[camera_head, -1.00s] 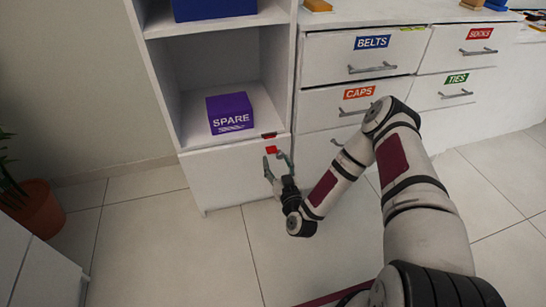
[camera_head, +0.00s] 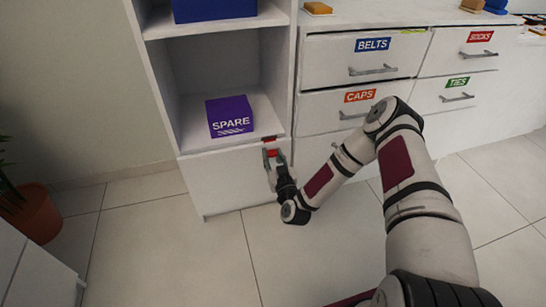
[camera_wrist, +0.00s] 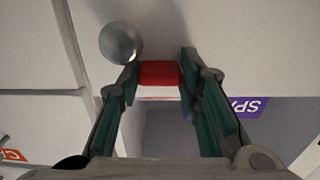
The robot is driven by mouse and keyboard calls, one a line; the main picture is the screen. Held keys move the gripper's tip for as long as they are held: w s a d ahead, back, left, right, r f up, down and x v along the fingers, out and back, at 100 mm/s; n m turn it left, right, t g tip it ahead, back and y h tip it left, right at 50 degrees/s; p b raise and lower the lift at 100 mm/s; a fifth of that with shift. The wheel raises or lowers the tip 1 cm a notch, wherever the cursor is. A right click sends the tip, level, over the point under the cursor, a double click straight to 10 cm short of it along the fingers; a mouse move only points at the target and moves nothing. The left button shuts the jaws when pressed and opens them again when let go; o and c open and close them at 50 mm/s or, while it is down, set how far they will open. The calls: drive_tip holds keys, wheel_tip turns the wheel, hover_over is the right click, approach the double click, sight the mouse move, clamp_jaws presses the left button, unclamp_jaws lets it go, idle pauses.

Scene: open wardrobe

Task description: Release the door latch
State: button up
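The red latch piece (camera_head: 271,153) is on the upper front of the white lower door (camera_head: 225,184) of the wardrobe. In the wrist view the red block (camera_wrist: 160,73) sits between my fingertips, one finger on each side. My gripper (camera_head: 274,158) is at the door front, with its fingers apart around the latch. I cannot tell whether the fingers touch it. A round silver knob (camera_wrist: 121,42) shows beside one fingertip in the wrist view. A second red piece (camera_head: 269,138) lies just above, at the shelf edge.
A purple SPARE box (camera_head: 229,116) stands in the open compartment above the door. Drawers marked BELTS (camera_head: 360,56) and CAPS (camera_head: 352,105) are to the right. A potted plant (camera_head: 34,213) is at the left. The floor before the door is clear.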

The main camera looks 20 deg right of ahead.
sight(272, 152)
drive_tip(key=shift+r+p, duration=0.1)
drive_tip(key=shift+p, duration=0.2)
drive_tip(key=g+p, duration=0.1)
drive_tip(key=p, duration=0.1)
drive_tip(key=r+g+p, duration=0.1)
drive_tip(key=p, duration=0.2)
drive_tip(key=shift+s+r, duration=0.25)
drive_tip(key=shift+s, duration=0.1)
drive_tip(key=g+p, duration=0.1)
drive_tip(key=p, duration=0.1)
drive_tip(key=r+g+p, duration=0.1)
drive_tip(key=g+p, duration=0.1)
drive_tip(key=p, duration=0.1)
drive_tip(key=shift+s+r, duration=0.15)
drive_tip(key=shift+s, duration=0.1)
drive_tip(key=r+g+p, duration=0.1)
drive_tip(key=g+p, duration=0.1)
drive_tip(key=p, duration=0.1)
drive_tip(key=shift+g, duration=0.3)
drive_tip(key=shift+r+g+p, duration=0.25)
drive_tip(key=shift+g+p, duration=0.45)
drive_tip(key=shift+g, duration=0.15)
drive_tip(key=shift+r+g+p, duration=0.25)
drive_tip(key=shift+g+p, duration=0.4)
drive_tip(key=shift+g, duration=0.2)
drive_tip(key=o, duration=1.1)
drive_tip(key=shift+o, duration=0.2)
